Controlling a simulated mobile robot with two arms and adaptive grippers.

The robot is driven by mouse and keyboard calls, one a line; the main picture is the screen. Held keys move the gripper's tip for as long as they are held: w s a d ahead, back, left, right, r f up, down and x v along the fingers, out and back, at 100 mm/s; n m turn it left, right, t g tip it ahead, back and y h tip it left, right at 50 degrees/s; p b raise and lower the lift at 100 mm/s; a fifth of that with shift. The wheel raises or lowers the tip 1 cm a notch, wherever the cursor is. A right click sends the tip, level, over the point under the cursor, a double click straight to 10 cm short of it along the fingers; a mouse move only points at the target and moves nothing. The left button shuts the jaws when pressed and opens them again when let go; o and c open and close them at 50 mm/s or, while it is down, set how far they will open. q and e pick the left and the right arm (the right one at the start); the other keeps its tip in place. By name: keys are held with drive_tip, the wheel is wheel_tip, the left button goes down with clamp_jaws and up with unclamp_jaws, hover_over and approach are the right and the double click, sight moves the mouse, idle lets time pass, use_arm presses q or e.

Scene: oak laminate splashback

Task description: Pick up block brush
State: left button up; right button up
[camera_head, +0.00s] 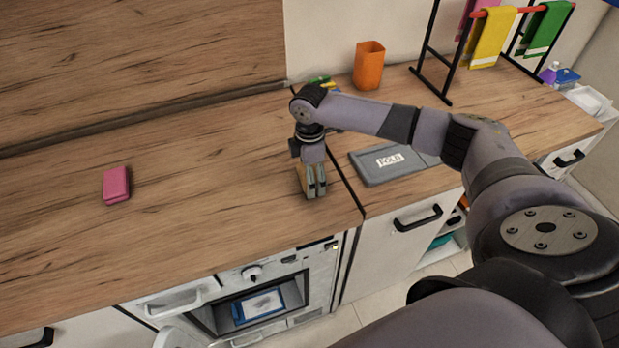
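A small tan, wood-coloured block (301,179), which looks like the block brush, is at my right gripper on the wooden counter, left of the dark seam. My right gripper (316,187) points down at it, with its fingers right against or around the block. The fingers and wrist hide part of the block, so I cannot tell whether they are closed on it or whether it touches the counter. My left gripper is not in view.
A pink block (116,185) lies on the left counter, with clear wood around it. A grey flat case (388,164) lies right of the seam. An orange cup (369,66) and a black towel rack (447,75) stand behind. An open appliance (262,303) is below the counter edge.

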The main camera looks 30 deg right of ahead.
drive_tip(key=c, duration=0.4)
drive_tip(key=shift+c, duration=0.2)
drive_tip(key=shift+r, duration=0.15)
wheel_tip(320, 180, up, 20)
drive_tip(key=b, duration=0.3)
drive_tip(key=o, duration=0.6)
drive_tip(key=c, duration=0.4)
